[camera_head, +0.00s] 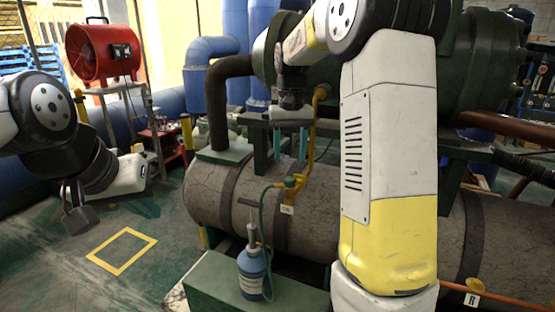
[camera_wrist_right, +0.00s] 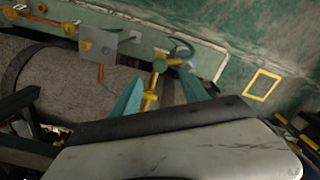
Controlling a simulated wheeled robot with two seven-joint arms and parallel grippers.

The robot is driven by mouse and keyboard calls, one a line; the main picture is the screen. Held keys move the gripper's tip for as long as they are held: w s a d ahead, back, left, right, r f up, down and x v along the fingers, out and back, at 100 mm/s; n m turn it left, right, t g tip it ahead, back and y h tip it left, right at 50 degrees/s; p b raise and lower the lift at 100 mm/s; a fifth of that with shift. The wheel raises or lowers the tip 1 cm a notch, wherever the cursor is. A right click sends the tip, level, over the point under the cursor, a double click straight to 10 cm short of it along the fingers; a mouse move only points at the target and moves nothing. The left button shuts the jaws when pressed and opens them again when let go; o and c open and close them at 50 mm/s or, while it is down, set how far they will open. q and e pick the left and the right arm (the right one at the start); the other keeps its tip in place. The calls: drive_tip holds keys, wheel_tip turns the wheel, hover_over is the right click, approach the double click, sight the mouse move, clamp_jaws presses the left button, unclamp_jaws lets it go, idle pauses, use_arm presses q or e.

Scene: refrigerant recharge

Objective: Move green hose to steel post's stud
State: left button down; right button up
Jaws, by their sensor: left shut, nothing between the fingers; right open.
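The green hose (camera_head: 264,225) runs from the yellow valve fitting (camera_head: 292,184) on the tank down beside the blue bottle (camera_head: 252,275). In the right wrist view the hose (camera_wrist_right: 183,46) curves near the yellow fitting (camera_wrist_right: 157,68). My right gripper (camera_head: 290,145) is open above the fitting in the head view; its fingers (camera_wrist_right: 162,93) lie either side of the yellow pipe in the wrist view, with no visible grip. My left gripper (camera_head: 147,208) is shut and empty at the left, away from the hose.
The grey tank (camera_head: 225,195) lies behind the green plinth (camera_head: 205,285). A yellow floor square (camera_head: 122,250) lies on clear floor at left. A red fan (camera_head: 103,52) stands behind. My right arm hides part of the tank. An orange pipe (camera_head: 510,300) runs at right.

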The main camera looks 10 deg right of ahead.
sight(289, 179)
wheel_tip(289, 179, down, 9)
drive_tip(key=shift+r, duration=0.15)
idle(0.4)
drive_tip(key=shift+c, duration=0.4)
clamp_jaws()
idle(1.2)
